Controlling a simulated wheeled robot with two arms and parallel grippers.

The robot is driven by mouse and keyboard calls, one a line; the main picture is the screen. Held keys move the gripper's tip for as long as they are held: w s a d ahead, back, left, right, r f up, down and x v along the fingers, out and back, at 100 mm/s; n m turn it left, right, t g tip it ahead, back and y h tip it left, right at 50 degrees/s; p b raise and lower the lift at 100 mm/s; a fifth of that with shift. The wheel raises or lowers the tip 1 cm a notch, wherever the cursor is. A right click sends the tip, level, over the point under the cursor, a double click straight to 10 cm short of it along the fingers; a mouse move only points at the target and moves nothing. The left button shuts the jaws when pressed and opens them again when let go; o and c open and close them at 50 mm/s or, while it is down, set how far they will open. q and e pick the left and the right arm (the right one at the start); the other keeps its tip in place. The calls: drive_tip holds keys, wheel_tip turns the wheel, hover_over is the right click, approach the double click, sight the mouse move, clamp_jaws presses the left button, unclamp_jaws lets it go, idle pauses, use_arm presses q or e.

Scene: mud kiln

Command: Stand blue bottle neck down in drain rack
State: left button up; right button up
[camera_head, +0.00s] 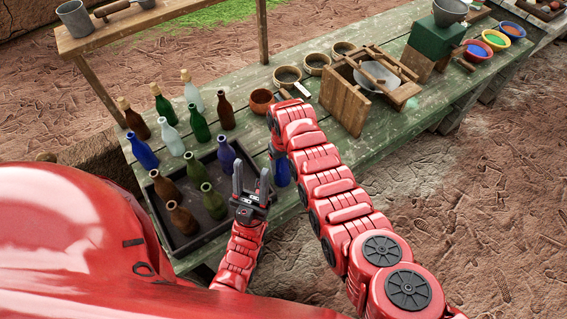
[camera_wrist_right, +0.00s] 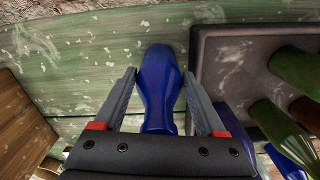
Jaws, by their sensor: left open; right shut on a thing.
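A blue bottle (camera_wrist_right: 160,85) is between the fingers of my right gripper (camera_wrist_right: 158,82), which is shut on it. In the head view part of this bottle (camera_head: 282,174) shows beside the tray; my arm hides the rest and the right gripper. My left gripper (camera_head: 252,172) is open and empty, fingers up, at the tray's right end. A dark tray (camera_head: 207,237) on the green table holds several brown, green and blue bottles, necks up. I cannot tell whether this tray is the drain rack.
Another blue bottle (camera_head: 142,152) and several green, brown and clear bottles stand behind the tray. A brown bowl (camera_head: 262,100), round sieves (camera_head: 288,76) and a wooden frame with a metal bowl (camera_head: 372,78) stand further right. A raised shelf (camera_head: 150,22) overhangs the back left.

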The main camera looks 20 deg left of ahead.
drive_tip(key=shift+f, duration=0.1)
drive_tip(key=o, duration=1.4)
